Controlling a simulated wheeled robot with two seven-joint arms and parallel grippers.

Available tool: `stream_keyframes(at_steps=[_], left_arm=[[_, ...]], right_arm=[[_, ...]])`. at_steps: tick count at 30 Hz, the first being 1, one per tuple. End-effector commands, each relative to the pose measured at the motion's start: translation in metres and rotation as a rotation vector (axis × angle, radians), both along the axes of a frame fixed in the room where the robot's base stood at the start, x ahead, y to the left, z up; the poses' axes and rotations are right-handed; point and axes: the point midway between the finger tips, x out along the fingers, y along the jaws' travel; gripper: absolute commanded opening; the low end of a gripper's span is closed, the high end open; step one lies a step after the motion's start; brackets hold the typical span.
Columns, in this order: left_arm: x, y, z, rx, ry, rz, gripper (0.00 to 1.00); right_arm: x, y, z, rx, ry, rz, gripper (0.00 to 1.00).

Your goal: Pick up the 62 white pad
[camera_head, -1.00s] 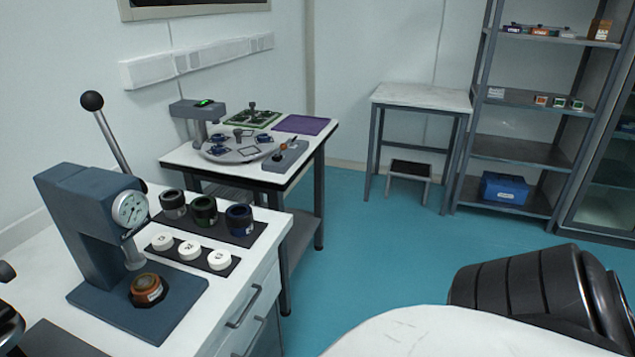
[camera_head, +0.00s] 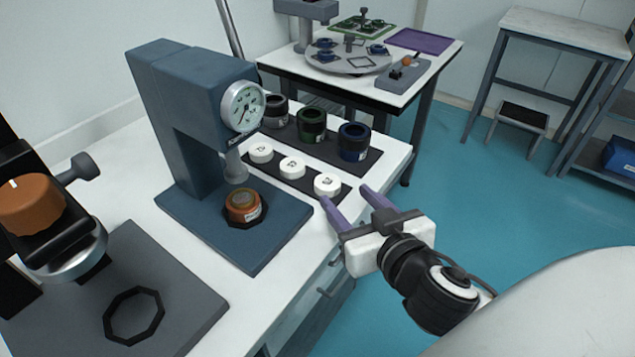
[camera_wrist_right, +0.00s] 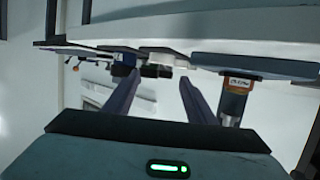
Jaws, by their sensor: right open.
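Three white round pads lie in a row on a black strip in the head view: one at the back left (camera_head: 261,152), one in the middle (camera_head: 292,167) and one at the near right (camera_head: 327,184). Each has a small dark number on top. The digits are too small to read surely, so I cannot tell which is 62. My right gripper (camera_head: 349,196) is open with purple fingers, just right of the near right pad, with nothing between the fingers. The fingers also show in the right wrist view (camera_wrist_right: 160,92). My left gripper is not in view.
A blue press (camera_head: 175,120) with a dial stands left of the pads, an orange part (camera_head: 242,204) on its base. Black, green and blue ringed cylinders (camera_head: 312,124) stand behind the pads. A grey plate (camera_head: 170,285) lies at near left. The counter's edge is under my right gripper.

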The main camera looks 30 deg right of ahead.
Motion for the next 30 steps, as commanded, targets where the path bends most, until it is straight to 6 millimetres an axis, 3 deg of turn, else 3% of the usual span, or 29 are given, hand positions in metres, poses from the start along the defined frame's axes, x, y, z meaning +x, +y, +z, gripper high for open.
stream_keyframes(at_steps=[1,3,8,14,21,30], left_arm=[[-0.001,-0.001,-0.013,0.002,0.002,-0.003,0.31],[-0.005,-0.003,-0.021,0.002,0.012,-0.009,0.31],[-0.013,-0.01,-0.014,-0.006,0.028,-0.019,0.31],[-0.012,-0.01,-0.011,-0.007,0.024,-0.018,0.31],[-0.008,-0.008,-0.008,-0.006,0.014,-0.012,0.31],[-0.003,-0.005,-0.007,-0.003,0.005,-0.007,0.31]], right_arm=[[0.007,-0.001,-0.008,-0.001,-0.006,0.001,0.51],[0.014,-0.002,-0.01,-0.002,-0.003,0.003,0.51],[0.032,-0.006,-0.011,-0.002,0.001,0.002,0.51],[0.046,-0.008,-0.017,-0.003,0.004,0.002,0.51],[0.078,-0.012,-0.03,-0.004,0.003,0.001,0.51],[0.083,-0.013,-0.034,-0.001,0.006,0.002,0.51]])
